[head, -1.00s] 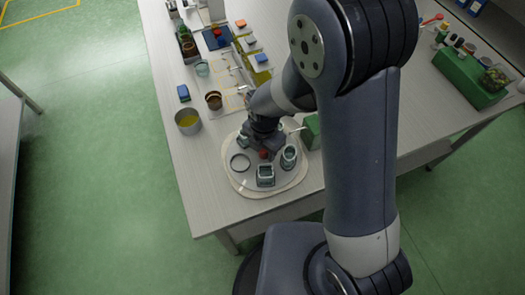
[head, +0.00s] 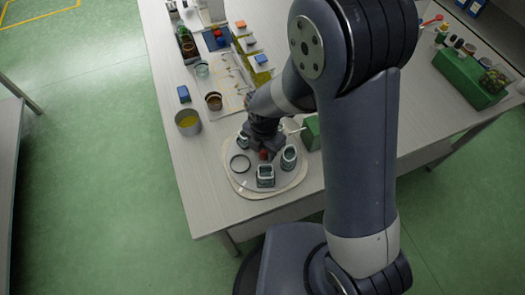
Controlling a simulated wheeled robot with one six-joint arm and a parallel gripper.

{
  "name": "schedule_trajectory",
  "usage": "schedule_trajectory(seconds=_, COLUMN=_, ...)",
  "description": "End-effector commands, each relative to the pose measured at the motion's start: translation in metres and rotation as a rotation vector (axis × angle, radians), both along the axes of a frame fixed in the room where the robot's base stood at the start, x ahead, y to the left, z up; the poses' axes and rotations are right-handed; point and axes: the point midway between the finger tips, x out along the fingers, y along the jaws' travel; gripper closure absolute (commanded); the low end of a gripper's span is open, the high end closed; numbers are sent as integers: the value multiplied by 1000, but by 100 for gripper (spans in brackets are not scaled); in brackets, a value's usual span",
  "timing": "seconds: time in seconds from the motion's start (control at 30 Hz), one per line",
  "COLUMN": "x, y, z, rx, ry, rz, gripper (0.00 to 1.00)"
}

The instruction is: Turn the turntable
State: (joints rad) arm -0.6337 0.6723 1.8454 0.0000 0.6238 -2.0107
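The turntable (head: 252,185) is a pale grey disc on a wider cream base, near the front corner of the table. It bears glass containers: a squarish one (head: 265,176) at the front, a round one (head: 289,157) at the right, and another (head: 243,140) at the back left. A dark ring (head: 240,163) lies at its left. A small red knob (head: 264,154) shows near the middle. My gripper (head: 262,150) points down over the disc, right at or just above the red knob. Its fingers are small and dark, so I cannot tell whether they touch it or are open.
A metal pot with yellow liquid (head: 188,121), a brown cup (head: 214,101) and a blue block (head: 184,93) stand behind the turntable to the left. A green box (head: 311,132) stands close at its right. A long green crate (head: 468,78) is farther right.

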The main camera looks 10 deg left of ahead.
Motion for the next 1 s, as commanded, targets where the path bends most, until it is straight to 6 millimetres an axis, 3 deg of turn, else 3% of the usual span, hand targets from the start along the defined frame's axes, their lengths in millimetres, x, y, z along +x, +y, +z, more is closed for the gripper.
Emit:
schedule_trajectory(seconds=0.27, x=0, y=0, z=2, rx=0, ry=0, rz=0, gripper=60)
schedule_trajectory(seconds=0.8, x=0, y=0, z=77, rx=0, ry=-1, rz=0, gripper=60)
schedule_trajectory(seconds=1.0, x=0, y=0, z=81, rx=0, ry=0, rz=0, gripper=60)
